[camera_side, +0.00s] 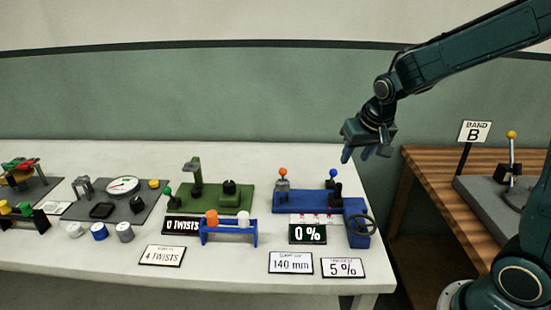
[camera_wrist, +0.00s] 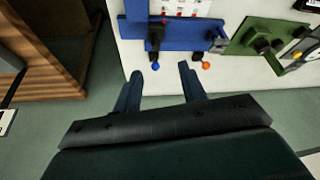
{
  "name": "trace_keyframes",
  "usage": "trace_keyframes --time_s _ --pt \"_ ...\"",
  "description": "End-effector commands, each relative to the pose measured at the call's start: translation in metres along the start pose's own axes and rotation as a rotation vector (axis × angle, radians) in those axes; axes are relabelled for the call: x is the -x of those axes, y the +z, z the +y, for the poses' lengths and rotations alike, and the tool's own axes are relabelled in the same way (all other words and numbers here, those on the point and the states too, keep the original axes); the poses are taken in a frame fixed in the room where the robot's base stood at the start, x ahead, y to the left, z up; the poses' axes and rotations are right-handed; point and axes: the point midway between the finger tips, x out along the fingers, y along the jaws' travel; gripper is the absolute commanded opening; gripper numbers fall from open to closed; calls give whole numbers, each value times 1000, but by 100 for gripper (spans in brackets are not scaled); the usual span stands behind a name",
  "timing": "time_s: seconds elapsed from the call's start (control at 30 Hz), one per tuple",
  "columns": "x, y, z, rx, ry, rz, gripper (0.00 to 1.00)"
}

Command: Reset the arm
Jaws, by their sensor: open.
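My gripper (camera_side: 362,153) is in the air above the right end of the white table, behind and to the right of the blue fixture (camera_side: 300,203). In the wrist view my gripper (camera_wrist: 162,80) has its two fingers apart with nothing between them. Past the fingertips, the wrist view shows the blue fixture (camera_wrist: 185,40), with a blue knob (camera_wrist: 155,66) and an orange knob (camera_wrist: 206,66). The jaws look empty.
The white table (camera_side: 120,270) also holds a green fixture (camera_side: 225,195), a grey gauge board (camera_side: 115,205), a blue rack (camera_side: 228,232) and several signs. A wooden bench (camera_side: 430,172) with a BAND B sign (camera_side: 474,131) stands right, across a floor gap.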

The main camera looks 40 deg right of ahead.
Motion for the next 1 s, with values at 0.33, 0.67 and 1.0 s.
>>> trace_keyframes --time_s 0.33,0.67,1.0 --pt "72 44 -9 128 -71 26 41" --pt "123 96 -7 260 -133 50 41" --pt "155 151 2 395 -186 78 41"
